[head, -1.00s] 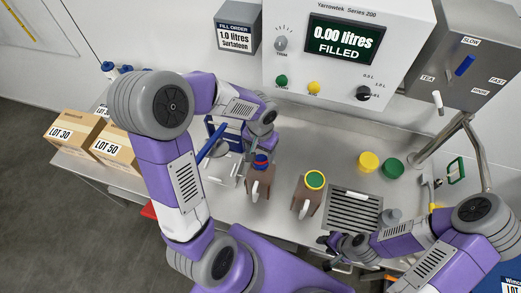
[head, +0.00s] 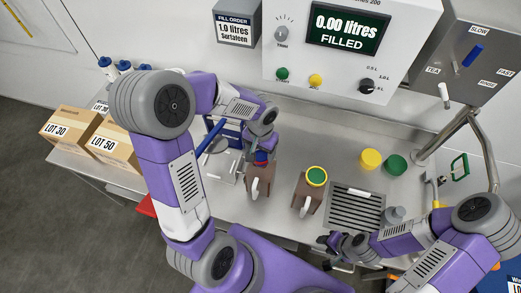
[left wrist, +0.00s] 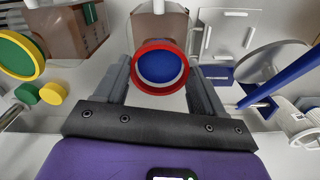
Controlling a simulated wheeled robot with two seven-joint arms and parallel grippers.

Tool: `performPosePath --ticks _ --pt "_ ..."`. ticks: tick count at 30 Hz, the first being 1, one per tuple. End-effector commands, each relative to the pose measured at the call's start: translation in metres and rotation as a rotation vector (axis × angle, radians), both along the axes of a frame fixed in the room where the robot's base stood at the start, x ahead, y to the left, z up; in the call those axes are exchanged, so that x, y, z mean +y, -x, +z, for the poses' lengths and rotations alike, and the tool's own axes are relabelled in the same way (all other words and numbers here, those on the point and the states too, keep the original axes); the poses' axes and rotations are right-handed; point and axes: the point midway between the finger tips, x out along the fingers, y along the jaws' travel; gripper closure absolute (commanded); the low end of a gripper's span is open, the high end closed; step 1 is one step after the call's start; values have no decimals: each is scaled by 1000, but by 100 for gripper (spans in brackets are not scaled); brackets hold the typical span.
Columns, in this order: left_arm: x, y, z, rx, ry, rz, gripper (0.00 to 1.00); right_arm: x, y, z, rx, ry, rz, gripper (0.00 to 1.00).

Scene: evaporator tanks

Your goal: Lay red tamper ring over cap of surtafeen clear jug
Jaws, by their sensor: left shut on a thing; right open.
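A brown jug (head: 259,182) with a white handle stands on the steel counter. In the left wrist view, its blue cap (left wrist: 160,67) shows inside the red ring (left wrist: 160,45). My left gripper (head: 262,154) is shut on the ring, with a finger at either side. The ring looks lined up around the cap; whether it rests on it I cannot tell. A second brown jug (head: 307,192) to the right has a green cap with a yellow ring (head: 316,176). No name is legible on either jug. My right gripper (head: 332,247) is open and empty, low at the right.
Yellow (head: 371,159) and green (head: 395,165) caps lie right of the jugs. A drain grate (head: 355,208) is beside the second jug. A blue rack (head: 226,132) stands behind my left gripper. The filling machine (head: 345,45) stands at the back, LOT boxes (head: 70,128) at the left.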

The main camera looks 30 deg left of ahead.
Motion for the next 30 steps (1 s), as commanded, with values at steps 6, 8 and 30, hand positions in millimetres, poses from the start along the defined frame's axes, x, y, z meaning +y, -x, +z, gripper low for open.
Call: performPosePath --ticks 6,8,30 --pt "0 0 -8 0 0 0 59 0 0 -7 0 0 0 58" --pt "0 0 -8 0 0 0 28 0 0 -7 0 0 0 58" --pt "0 0 -7 0 0 0 1 0 0 -6 0 0 0 58"
